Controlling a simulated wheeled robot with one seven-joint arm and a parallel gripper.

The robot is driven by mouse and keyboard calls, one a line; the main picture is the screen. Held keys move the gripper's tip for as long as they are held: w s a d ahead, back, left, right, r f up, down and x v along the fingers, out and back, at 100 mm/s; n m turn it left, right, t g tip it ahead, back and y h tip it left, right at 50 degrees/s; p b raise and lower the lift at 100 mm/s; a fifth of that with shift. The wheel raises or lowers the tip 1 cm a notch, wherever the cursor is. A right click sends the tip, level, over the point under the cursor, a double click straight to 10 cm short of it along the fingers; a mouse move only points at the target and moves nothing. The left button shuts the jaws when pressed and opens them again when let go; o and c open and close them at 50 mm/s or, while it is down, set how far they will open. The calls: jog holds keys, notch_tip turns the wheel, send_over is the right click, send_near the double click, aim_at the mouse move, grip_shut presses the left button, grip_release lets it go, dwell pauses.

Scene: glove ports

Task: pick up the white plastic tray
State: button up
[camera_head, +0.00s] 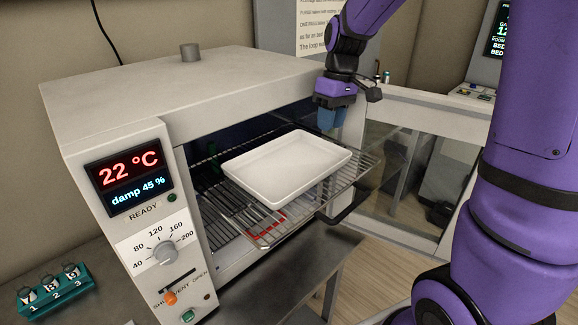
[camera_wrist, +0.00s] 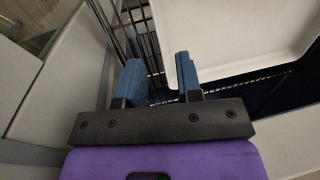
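The white plastic tray (camera_head: 287,168) is shallow, rectangular and empty. It lies on a wire rack that is pulled partly out of the oven's open front. In the wrist view the tray (camera_wrist: 235,38) fills the upper right, with its left edge beside my fingers. My gripper (camera_head: 331,118) points down near the tray's far right corner in the head view. Its two blue fingers are apart with a gap between them in the wrist view (camera_wrist: 160,75). Nothing is held, and the tray is not between the fingers.
The oven (camera_head: 110,140) stands left and behind, its roof close to my gripper. A glass-fronted cabinet (camera_head: 395,165) is at the right. A teal holder (camera_head: 55,290) with numbered items sits at lower left.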

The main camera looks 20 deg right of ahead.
jog(key=f, duration=0.5)
jog(key=shift+s+a, duration=0.2)
jog(key=shift+a, duration=0.2)
jog(key=shift+c, duration=0.2)
grip_shut()
